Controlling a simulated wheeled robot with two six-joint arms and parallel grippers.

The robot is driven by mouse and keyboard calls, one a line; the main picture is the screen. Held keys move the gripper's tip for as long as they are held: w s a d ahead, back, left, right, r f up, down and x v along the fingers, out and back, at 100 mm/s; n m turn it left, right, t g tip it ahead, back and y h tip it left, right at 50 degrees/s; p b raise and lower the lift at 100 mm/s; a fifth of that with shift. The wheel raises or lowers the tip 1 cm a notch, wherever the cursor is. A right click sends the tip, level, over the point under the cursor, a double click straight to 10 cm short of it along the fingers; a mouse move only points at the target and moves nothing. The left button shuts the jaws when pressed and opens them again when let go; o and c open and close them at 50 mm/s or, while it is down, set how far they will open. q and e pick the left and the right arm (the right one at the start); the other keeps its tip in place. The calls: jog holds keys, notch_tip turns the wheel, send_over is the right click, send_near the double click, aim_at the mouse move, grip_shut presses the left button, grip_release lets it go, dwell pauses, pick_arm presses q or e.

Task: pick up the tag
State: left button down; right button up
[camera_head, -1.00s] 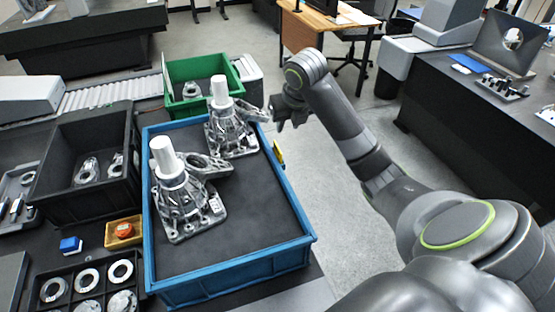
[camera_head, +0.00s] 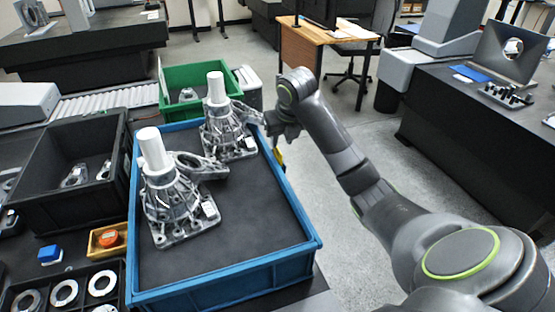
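Which thing is the tag is not certain. A small yellow piece (camera_head: 279,157) shows at the far right side of the blue crate (camera_head: 302,222), partly hidden by my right gripper. Small pale labels also show on the two metal castings, one on the near casting (camera_head: 210,209) and one on the far casting (camera_head: 250,142). My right gripper (camera_head: 281,134) hangs just above the yellow piece, beside the crate's right rim. Its fingers are small and dark, so their opening is unclear. My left gripper is out of view.
The castings with white cylinders (camera_head: 154,149) stand in the blue crate, whose right half is clear. A green bin (camera_head: 190,76) is behind, a black bin (camera_head: 77,160) to the left. A small yellow tray (camera_head: 108,239) sits at front left. Open floor lies right of the crate.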

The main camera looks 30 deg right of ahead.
aim_at(278, 149)
jog(key=x, duration=0.5)
jog(key=shift+w+a, duration=0.1)
jog(key=shift+w, duration=0.1)
jog(key=shift+r, duration=0.1)
grip_shut()
